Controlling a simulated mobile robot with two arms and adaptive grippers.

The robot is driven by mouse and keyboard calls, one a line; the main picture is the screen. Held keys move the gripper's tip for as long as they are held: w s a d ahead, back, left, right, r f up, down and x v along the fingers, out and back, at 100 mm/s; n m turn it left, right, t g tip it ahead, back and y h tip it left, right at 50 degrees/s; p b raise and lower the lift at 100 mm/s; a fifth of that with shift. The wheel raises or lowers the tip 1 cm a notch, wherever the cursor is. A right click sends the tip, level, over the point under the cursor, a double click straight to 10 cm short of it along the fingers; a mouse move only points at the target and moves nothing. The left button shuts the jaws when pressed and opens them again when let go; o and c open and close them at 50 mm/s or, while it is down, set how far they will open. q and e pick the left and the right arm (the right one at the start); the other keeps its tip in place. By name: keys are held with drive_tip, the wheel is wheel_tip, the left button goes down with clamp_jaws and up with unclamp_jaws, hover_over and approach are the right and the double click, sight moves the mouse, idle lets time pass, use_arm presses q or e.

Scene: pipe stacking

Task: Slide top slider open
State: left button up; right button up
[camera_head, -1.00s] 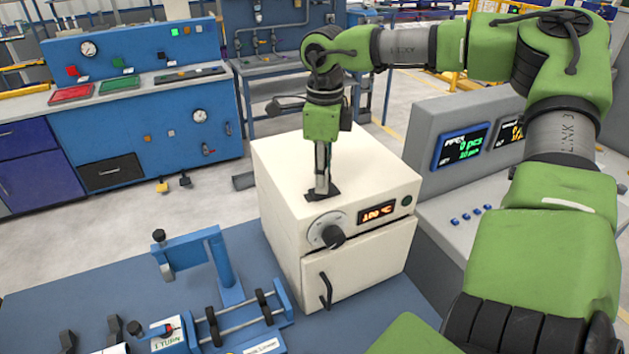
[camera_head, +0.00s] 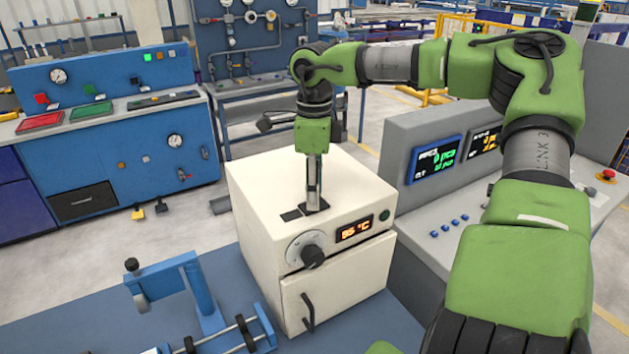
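The top slider is a small dark plate (camera_head: 315,207) on the top face of the white oven (camera_head: 262,188), near its front edge. A dark square patch (camera_head: 290,215), which looks like an opening, shows just to its left. My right gripper (camera_head: 313,206) points straight down with its fingertips at the dark plate. The fingers look narrow from this side, and the gap between them cannot be made out. They hide part of the plate. My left gripper is not in view.
The oven front carries a knob (camera_head: 313,257), a display (camera_head: 354,229) reading 95 °C and a door handle (camera_head: 308,312). A blue stand (camera_head: 200,285) is at front left. A grey console (camera_head: 440,205) with screens stands close on the right.

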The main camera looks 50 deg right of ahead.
wheel_tip(320, 180, up, 12)
idle(0.4)
drive_tip(key=shift+d+f, duration=0.1)
idle(0.3)
